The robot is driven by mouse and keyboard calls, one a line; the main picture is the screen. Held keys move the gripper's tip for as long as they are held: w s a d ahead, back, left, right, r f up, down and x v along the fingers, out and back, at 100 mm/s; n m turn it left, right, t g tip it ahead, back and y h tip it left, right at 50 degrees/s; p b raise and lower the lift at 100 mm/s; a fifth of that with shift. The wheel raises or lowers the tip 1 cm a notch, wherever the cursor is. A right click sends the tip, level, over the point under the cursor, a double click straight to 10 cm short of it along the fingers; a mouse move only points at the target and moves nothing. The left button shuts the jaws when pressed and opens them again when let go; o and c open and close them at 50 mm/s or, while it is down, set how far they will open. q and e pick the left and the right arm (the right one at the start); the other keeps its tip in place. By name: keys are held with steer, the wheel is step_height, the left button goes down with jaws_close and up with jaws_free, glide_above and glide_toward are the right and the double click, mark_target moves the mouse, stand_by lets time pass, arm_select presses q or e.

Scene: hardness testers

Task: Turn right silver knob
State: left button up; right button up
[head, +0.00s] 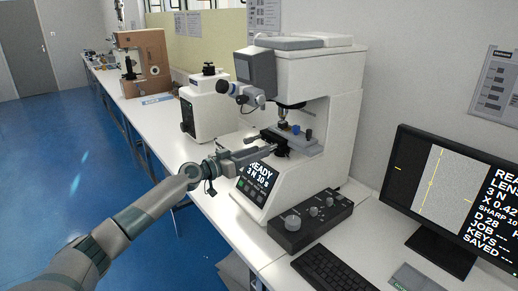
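The hardness tester (325,82) is a white machine with a grey head and a small stage. A black control box (312,220) stands in front of it, with a large silver knob (292,222) at its left and smaller silver knobs (313,211) to the right, the rightmost knob (329,202) near the far end. My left gripper (268,147) reaches in from the left, above the tester's tilted display and close to its stage (293,137). Its fingers are small against the dark stage parts, so their opening and any contact are unclear. My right gripper is not in view.
A monitor (440,190) stands at the right, with a black keyboard (332,271) in front. A second white tester (208,108) and a brown machine (143,62) stand farther along the white bench (180,150). The blue floor at the left is open.

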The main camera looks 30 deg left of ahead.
arm_select(q)
steer(key=shift+w+d, duration=0.25)
steer(key=shift+w, duration=0.45)
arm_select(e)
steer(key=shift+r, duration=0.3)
arm_select(q)
jaws_close()
steer(key=shift+n, duration=0.3)
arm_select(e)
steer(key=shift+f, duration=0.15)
